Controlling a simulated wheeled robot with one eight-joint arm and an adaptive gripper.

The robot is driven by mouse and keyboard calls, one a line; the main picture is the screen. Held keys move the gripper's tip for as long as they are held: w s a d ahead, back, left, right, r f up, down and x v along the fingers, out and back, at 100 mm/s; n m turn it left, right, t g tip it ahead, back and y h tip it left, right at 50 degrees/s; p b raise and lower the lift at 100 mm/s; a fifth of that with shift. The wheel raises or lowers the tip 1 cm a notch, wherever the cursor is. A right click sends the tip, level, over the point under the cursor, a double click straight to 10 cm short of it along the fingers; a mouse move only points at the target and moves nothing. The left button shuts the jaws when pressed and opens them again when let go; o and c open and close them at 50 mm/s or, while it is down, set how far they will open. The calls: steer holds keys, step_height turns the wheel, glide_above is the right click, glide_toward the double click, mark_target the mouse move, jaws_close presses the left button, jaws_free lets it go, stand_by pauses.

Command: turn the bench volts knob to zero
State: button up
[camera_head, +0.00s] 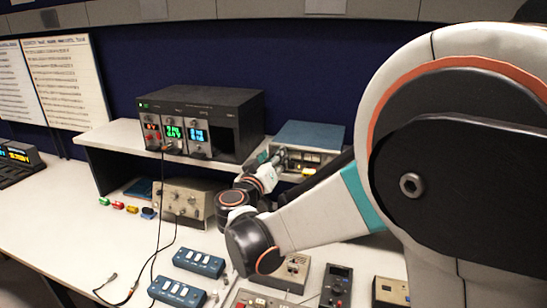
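A black bench power supply (222,110) stands on the raised shelf. Its front has red, green and blue lit displays with small knobs and terminals below; I cannot read which knob is marked volts. A blue-topped instrument (308,136) stands to its right on the same shelf, and its front also has small controls. My gripper (277,160) is at the left front of this instrument, right of the power supply. It is small and partly hidden by my wrist. I cannot tell whether its fingers are open or touching a control.
A beige instrument (187,202) sits under the shelf (110,136). Blue switch boxes (199,262) and several small meters lie on the bench (62,218) in front. Black cables (158,230) hang from the supply to the bench. My arm fills the right side.

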jaws_close()
steer(key=shift+n, duration=0.3)
stand_by(0.5)
steer(key=shift+f+n+y+b, duration=0.15)
steer(key=shift+n+b, duration=0.35)
steer(key=shift+n, duration=3.95)
steer(key=shift+n+y+b, duration=0.15)
steer(key=shift+n+b, duration=0.35)
steer(key=shift+n, duration=3.95)
steer(key=shift+t, duration=0.3)
